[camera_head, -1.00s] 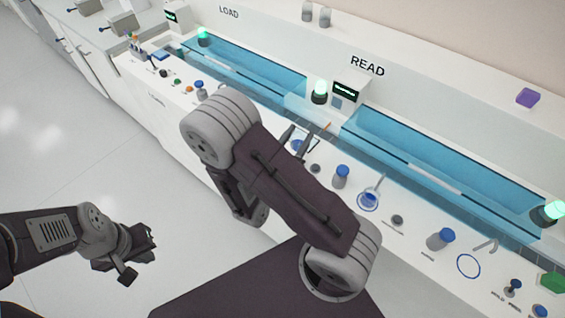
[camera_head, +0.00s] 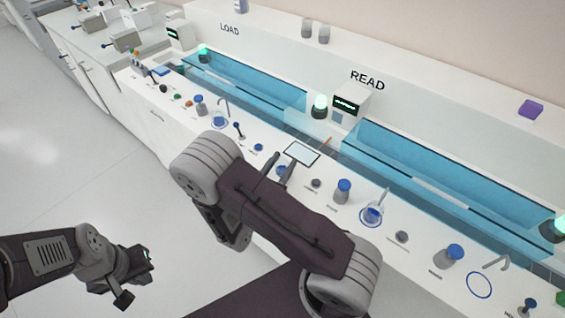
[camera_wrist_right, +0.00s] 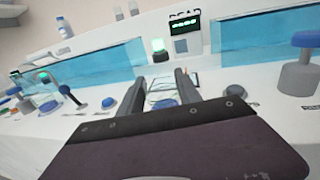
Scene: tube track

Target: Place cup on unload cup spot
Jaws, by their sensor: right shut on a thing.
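My right gripper (camera_head: 279,166) is over the counter in front of the READ label. In the right wrist view its fingers (camera_wrist_right: 169,82) stand apart on either side of a clear cup (camera_wrist_right: 163,94), shut on it. The cup's outline is faint, with blue (camera_wrist_right: 166,104) showing at its base. In the head view an empty blue ring (camera_head: 480,285) lies at the right, beside a small tap. I cannot read which spot is the unload cup spot. My left gripper (camera_head: 138,276) hangs over the floor at the left; its jaw opening is unclear.
Another cup with blue (camera_head: 371,215) stands in a ring, with a blue-topped knob (camera_head: 343,190) to its left. A dark-outlined pad (camera_head: 302,153) lies just beyond my right gripper. Blue clear covers (camera_head: 440,175) run behind.

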